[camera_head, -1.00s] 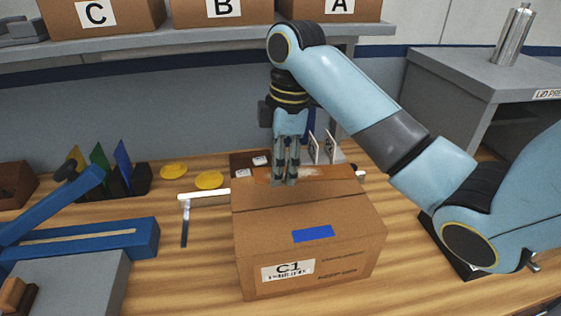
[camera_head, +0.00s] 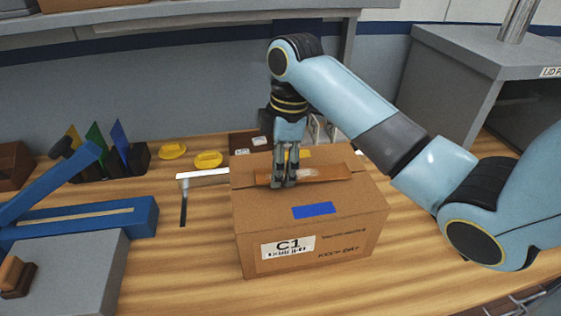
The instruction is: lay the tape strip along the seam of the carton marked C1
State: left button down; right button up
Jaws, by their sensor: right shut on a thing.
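The cardboard carton marked C1 (camera_head: 345,225) stands on the wooden bench, closed, its label facing me. A thin dark seam crosses its top from left to right. The brown tape strip (camera_head: 325,173) stretches across the carton's top close to the seam; I cannot tell whether it touches the cardboard. My right gripper (camera_head: 284,184) points down over the top, shut on the tape strip towards its left part. The fingers hide a piece of the strip and seam. My left gripper is not in view.
A blue patch (camera_head: 315,211) is on the carton's top, nearer me. Left are a blue clamp-like tool (camera_head: 110,222), yellow discs (camera_head: 207,160) and a rack with coloured sheets (camera_head: 120,145). A grey shelf runs behind; a grey stand (camera_head: 450,85) is right. Bench right of the carton is clear.

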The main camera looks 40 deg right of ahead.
jog(key=o, duration=1)
